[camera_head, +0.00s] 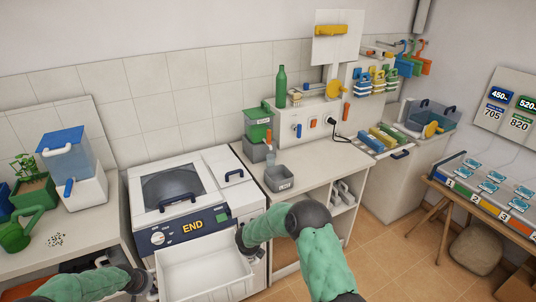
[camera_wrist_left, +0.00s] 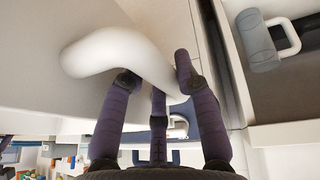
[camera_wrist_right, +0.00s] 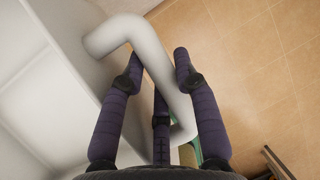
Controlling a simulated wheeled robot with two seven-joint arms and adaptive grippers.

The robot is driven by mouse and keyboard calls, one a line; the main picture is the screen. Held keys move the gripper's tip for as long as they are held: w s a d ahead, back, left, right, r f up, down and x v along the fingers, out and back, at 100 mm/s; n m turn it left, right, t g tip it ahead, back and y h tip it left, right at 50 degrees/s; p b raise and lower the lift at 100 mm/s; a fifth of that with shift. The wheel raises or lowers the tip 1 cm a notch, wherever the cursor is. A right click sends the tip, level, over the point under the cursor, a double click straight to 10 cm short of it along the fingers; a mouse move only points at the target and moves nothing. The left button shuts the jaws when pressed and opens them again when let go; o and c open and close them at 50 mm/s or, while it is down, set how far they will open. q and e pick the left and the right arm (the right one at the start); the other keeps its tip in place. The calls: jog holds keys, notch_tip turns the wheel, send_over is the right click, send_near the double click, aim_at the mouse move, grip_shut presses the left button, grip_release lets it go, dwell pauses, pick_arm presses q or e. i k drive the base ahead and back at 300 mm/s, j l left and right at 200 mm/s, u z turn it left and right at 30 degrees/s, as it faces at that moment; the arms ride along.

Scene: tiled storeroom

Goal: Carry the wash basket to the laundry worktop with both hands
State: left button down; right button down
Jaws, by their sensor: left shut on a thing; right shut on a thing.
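The white wash basket (camera_head: 205,278) is in front of the washing machine (camera_head: 190,200), its inside open to view and empty where visible. My left gripper (camera_head: 150,284) is at the basket's left side. In the left wrist view its fingers (camera_wrist_left: 155,82) are shut on a thick white handle (camera_wrist_left: 105,50). My right gripper (camera_head: 246,243) is at the basket's right side. In the right wrist view its fingers (camera_wrist_right: 158,75) are shut on the other white handle (camera_wrist_right: 118,35). The basket's underside is out of sight.
A worktop (camera_head: 310,160) right of the machine carries a grey tub (camera_head: 279,178), a green bottle (camera_head: 281,82) and a green box (camera_head: 258,124). The left worktop (camera_head: 90,235) holds a watering can (camera_head: 18,235) and a blue-lidded dispenser (camera_head: 70,165). Tiled floor (camera_head: 400,255) is open at right.

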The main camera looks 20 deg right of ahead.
aim_at(331, 159)
jog(key=l+u, duration=0.15)
jog(key=l, duration=3.75)
